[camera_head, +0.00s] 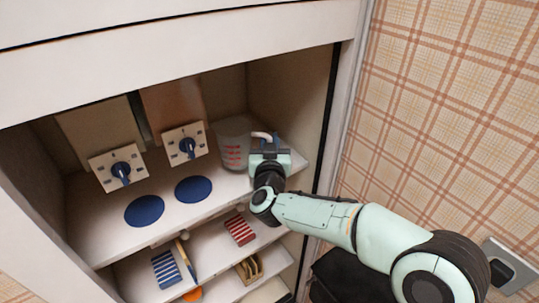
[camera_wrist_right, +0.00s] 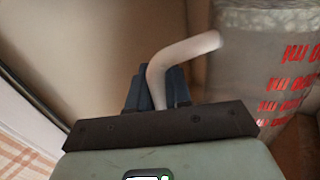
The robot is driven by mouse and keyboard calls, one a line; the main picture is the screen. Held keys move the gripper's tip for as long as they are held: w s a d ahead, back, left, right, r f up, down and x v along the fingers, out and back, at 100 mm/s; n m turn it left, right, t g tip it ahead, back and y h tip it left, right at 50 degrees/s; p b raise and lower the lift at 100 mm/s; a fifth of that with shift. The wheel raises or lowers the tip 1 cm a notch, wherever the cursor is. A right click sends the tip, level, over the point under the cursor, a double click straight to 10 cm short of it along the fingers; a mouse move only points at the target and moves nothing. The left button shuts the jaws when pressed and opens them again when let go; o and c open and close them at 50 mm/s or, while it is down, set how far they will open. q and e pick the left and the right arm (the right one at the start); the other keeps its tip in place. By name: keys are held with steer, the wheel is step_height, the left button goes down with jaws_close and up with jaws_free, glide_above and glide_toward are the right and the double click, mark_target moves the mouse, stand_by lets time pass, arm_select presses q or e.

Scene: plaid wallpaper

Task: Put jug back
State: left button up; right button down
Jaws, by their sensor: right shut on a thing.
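The jug (camera_head: 232,150) is clear with red measuring marks and a pale handle (camera_head: 266,136). It is at the right end of the upper shelf (camera_head: 110,222), upright or nearly so. My right gripper (camera_head: 265,143) is shut on the jug's handle. In the right wrist view, the dark fingers (camera_wrist_right: 157,88) close on the lower part of the bent handle (camera_wrist_right: 178,62), with the jug's body (camera_wrist_right: 265,50) to the right. I cannot tell whether the jug's base touches the shelf. My left gripper is not in view.
Two knob plates (camera_head: 118,167) (camera_head: 185,145) stand behind two blue discs (camera_head: 145,211) (camera_head: 193,189) on the upper shelf. Lower shelves hold a blue-striped item (camera_head: 166,270) and a red-striped one (camera_head: 240,230). The cabinet's right wall (camera_head: 297,100) is close to my right gripper.

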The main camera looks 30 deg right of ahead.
steer(key=shift+f+b, duration=0.3)
steer(key=shift+f, duration=1.45)
steer(key=shift+f, duration=0.1)
steer(key=shift+f, duration=0.1)
steer(key=c, duration=1.1)
jaws_free()
steer(key=shift+o, duration=0.2)
